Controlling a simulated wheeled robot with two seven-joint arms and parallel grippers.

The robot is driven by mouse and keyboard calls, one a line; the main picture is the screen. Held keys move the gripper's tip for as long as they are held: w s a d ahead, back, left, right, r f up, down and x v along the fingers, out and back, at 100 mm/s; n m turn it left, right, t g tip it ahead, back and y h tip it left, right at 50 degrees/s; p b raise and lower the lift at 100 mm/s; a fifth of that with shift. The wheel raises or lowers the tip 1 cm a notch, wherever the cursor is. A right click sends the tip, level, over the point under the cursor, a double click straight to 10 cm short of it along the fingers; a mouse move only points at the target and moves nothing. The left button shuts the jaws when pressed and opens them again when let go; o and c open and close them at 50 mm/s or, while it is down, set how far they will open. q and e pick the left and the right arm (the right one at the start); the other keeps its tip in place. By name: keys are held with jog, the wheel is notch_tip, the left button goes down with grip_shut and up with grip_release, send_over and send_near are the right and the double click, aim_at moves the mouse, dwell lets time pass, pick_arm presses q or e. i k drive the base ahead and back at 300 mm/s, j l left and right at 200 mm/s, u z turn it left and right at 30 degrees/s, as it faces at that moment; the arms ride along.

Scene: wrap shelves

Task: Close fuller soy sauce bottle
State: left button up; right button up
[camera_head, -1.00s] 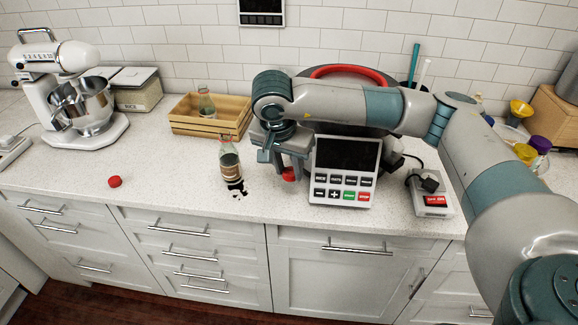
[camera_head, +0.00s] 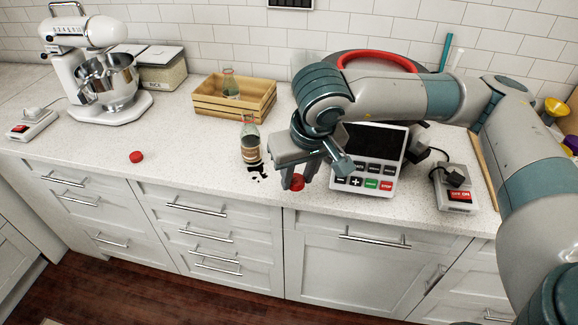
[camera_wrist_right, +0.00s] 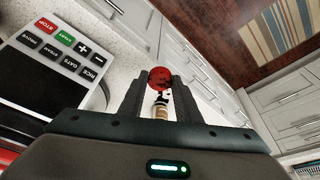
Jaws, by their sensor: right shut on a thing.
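A glass bottle (camera_head: 250,146) with a tan label and dark liquid stands upright and uncapped on the counter. The cap sits between the fingertips in the right wrist view (camera_wrist_right: 160,77), with part of the bottle (camera_wrist_right: 160,112) showing beyond. A second bottle (camera_head: 230,84) stands in the wooden crate (camera_head: 212,107). Another red cap (camera_head: 136,157) lies on the counter at left. My left gripper is not in view.
A cooker with a keypad panel (camera_head: 368,153) stands right behind my right gripper. A power switch box (camera_head: 457,190) is further right. A stand mixer (camera_head: 100,75) is at far left. The counter left of the bottle is mostly clear.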

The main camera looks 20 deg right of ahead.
aim_at(254, 154)
jog(key=k+l, duration=0.1)
jog(key=l, duration=0.65)
jog(key=l+z, duration=0.1)
jog(key=l, duration=0.6)
jog(key=k+l, duration=0.1)
jog(key=l, duration=0.65)
